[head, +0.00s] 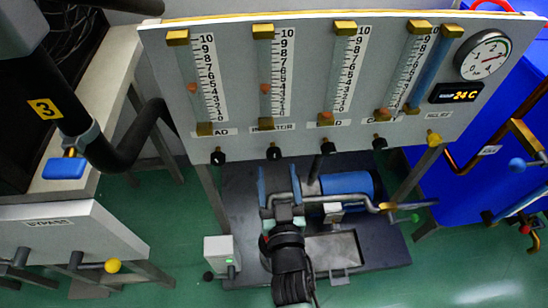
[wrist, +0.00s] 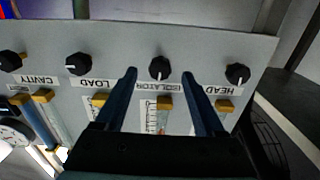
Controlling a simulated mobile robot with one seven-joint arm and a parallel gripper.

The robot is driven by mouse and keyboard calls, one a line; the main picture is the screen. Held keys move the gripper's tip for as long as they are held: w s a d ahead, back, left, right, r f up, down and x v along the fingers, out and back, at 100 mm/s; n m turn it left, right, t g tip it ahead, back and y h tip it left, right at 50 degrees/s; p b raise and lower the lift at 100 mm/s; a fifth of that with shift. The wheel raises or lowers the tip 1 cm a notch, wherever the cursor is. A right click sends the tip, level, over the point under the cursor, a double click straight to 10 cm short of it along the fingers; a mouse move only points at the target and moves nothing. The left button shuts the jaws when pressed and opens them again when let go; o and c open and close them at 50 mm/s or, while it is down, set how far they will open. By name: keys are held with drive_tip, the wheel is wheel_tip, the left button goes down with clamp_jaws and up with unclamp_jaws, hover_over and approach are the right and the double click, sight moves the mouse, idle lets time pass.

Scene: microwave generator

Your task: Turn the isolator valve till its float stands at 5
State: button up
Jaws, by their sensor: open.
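The isolator knob (head: 273,153) is small and black, on the lower edge of the grey panel under the second tube from the left. In the wrist view, upside down, the isolator knob (wrist: 159,68) sits above the ISOLATOR label, between my two blue fingers. My gripper (wrist: 159,72) is open, with a gap on both sides of the knob. In the head view my gripper (head: 280,172) is just below the knob. The wrist view also shows the float (wrist: 162,130) in its tube.
The head knob (head: 217,158) and the load knob (head: 328,148) flank the isolator knob closely; the cavity knob (head: 380,143) is further right. A blue pump (head: 348,184) and pipes lie below the panel. A dial gauge (head: 483,56) is at upper right.

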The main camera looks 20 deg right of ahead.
sight(275, 159)
drive_tip(key=shift+x, duration=2.6)
drive_tip(key=shift+c, duration=0.2)
clamp_jaws()
